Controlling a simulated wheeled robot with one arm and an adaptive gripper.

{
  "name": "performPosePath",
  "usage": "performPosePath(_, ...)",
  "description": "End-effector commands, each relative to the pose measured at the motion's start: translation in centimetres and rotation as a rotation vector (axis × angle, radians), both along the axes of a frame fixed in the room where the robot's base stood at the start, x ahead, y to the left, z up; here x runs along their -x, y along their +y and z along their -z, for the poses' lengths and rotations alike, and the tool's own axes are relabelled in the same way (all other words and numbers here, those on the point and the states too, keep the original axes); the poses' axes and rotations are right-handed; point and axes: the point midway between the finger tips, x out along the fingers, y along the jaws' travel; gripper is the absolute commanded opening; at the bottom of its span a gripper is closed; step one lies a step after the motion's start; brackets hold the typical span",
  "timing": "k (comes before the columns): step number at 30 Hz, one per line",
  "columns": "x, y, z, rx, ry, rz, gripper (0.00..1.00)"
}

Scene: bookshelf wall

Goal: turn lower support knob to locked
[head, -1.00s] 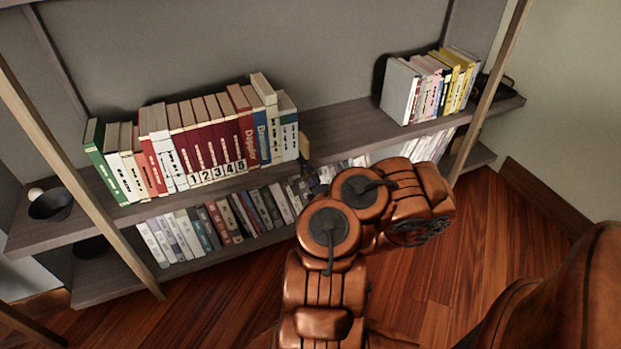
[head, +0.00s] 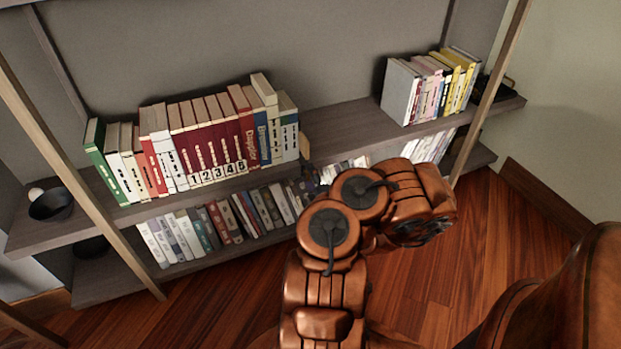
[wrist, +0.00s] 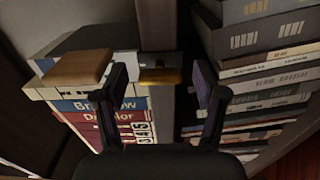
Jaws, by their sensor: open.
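In the wrist view, my gripper (wrist: 160,72) is open, with one dark finger on each side of the shelf's front edge. A small brass-coloured piece (wrist: 161,76) sits on that edge between the fingers. A pale grey piece (wrist: 126,63) and a tan block (wrist: 78,69) adjoin it at the left, the grey piece close to the left finger. These look like the support knob and its fitting; I cannot read its setting. In the head view, the tan block (head: 304,146) stands at the shelf edge right of the books. My arm largely hides the gripper there.
Numbered red books (head: 205,143) stand left of the tan block on the upper shelf (head: 340,125). A wooden upright (head: 488,85) stands to the right. Bare shelf lies between the book groups.

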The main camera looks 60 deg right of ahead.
Motion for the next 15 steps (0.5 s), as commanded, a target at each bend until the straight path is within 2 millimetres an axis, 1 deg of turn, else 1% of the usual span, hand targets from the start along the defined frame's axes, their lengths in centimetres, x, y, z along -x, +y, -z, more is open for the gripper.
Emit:
performPosePath(8,0.8,0.4,0.1,-0.003,-0.001,0.002,0.71)
performPosePath(15,2.6,1.4,-0.1,-0.001,-0.003,0.005,0.71)
